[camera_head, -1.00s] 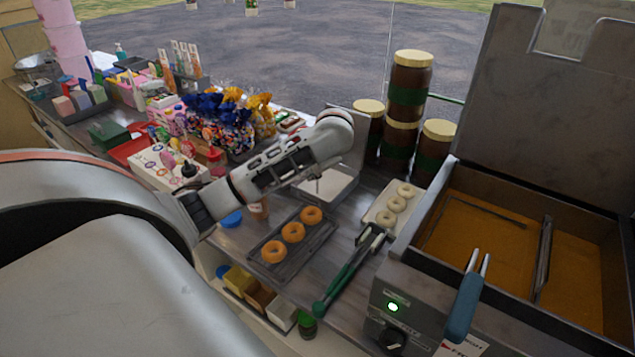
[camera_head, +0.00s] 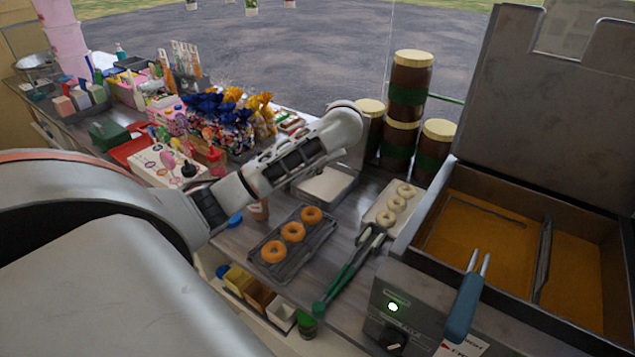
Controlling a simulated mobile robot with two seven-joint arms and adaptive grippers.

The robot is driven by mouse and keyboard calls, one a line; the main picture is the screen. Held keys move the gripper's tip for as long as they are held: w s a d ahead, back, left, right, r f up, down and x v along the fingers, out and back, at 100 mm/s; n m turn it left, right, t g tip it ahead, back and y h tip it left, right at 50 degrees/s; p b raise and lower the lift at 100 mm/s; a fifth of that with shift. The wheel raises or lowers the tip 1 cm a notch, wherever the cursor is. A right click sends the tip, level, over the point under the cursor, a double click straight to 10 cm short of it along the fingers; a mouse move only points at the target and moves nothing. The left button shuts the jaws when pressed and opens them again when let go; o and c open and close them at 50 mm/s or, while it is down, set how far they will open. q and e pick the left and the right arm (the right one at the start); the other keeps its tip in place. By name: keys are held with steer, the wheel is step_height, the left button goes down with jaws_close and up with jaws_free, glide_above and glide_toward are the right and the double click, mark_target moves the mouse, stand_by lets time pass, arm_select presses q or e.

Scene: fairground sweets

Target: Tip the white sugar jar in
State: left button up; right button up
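I cannot make out a white sugar jar in this view. A small blue round lid or cap (camera_head: 235,221) shows partly beside my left arm, and a small brownish container (camera_head: 259,210) stands partly hidden under that arm. A shallow white tray (camera_head: 312,198) lies beyond the arm, partly covered by it. Three browned doughnuts (camera_head: 292,232) lie on a dark tray (camera_head: 268,277). My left arm reaches across from the left, bent over the counter; its gripper does not show. My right gripper is not in view.
A fryer (camera_head: 404,262) with amber oil stands at right. Brown jars with cream lids (camera_head: 409,92) stand behind. Wrapped sweets (camera_head: 228,120) and bottles crowd the back left.

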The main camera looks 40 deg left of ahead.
arm_select(q)
step_height(320, 180, up, 6)
steer(key=shift+f, duration=0.15)
steer(key=shift+r, duration=0.25)
steer(key=shift+a+n+t+b, duration=0.1)
steer(key=shift+n+t+b, duration=0.2)
steer(key=shift+t+b, duration=0.45)
steer(key=n+t+h+b, duration=0.1)
steer(key=t+b, duration=0.1)
steer(key=shift+s+r+b, duration=0.1)
steer(key=shift+b, duration=0.2)
steer(key=shift+r+t+b, duration=0.2)
steer(key=shift+t+b, duration=0.3)
steer(key=shift+t, duration=0.05)
steer(key=shift+r+n, duration=0.2)
steer(key=shift+n, duration=0.1)
